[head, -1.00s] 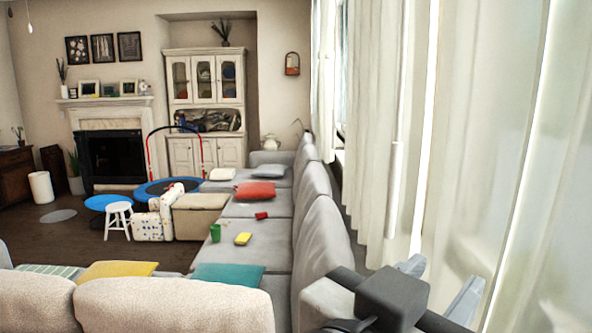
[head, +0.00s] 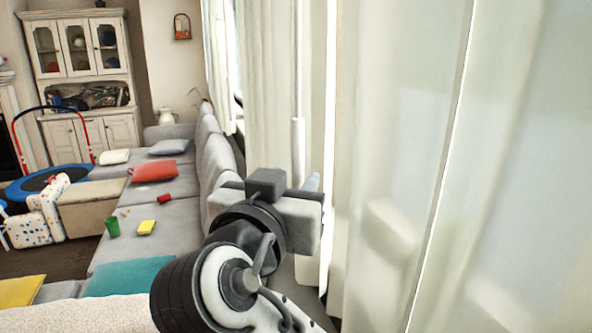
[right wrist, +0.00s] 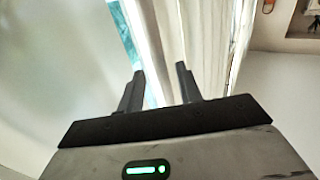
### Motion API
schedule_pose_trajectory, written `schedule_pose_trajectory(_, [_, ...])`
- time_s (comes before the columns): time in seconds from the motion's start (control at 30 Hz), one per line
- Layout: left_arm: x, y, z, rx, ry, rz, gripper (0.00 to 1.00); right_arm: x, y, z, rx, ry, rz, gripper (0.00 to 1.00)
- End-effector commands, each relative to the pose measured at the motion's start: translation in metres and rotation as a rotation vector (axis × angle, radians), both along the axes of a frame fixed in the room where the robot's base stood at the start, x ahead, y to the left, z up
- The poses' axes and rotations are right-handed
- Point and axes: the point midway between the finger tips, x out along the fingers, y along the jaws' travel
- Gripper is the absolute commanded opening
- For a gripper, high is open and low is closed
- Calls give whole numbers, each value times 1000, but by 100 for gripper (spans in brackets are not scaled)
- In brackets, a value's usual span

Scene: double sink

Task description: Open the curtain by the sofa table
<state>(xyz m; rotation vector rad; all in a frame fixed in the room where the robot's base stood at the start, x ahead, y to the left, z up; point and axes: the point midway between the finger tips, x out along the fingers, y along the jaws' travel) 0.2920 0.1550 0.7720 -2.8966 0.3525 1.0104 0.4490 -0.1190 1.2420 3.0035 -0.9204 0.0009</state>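White curtains hang along the right side of the head view. One gathered curtain (head: 268,90) hangs left of a narrow bright gap, with a pale rod (head: 298,150) hanging at its right edge. A wider curtain panel (head: 395,110) hangs right of the gap. My right gripper (head: 313,182) is in front of the gap's lower part; its fingers are mostly hidden behind its body. In the right wrist view, its two fingers (right wrist: 160,82) stand apart, with pleated curtain (right wrist: 200,40) beyond them. Contact with the fabric cannot be told. My left gripper is out of view. No sofa table is identifiable.
A long grey sofa (head: 195,200) runs beside the curtains, close to my right arm. A white cabinet (head: 90,130) stands at the back.

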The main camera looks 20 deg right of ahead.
Motion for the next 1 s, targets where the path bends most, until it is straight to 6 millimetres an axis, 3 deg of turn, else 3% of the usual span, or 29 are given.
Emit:
schedule_pose_trajectory(0.2, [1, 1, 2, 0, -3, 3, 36, 23, -15, 0, -1, 0, -1, 35])
schedule_pose_trajectory(0.57, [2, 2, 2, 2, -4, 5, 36, 28, -19, 0, 1, 1, 0, 35])
schedule_pose_trajectory(0.6, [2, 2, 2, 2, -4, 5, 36, 28, -19, 0, 1, 1, 0, 32])
schedule_pose_trajectory(0.7, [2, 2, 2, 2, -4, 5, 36, 27, -19, 0, 1, 1, 0, 5])
schedule_pose_trajectory(0.73, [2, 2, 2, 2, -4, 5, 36, 27, -19, 0, 1, 1, 0, 0])
schedule_pose_trajectory(1.0, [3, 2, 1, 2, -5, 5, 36, 29, -19, -1, 1, 1, -1, 0])
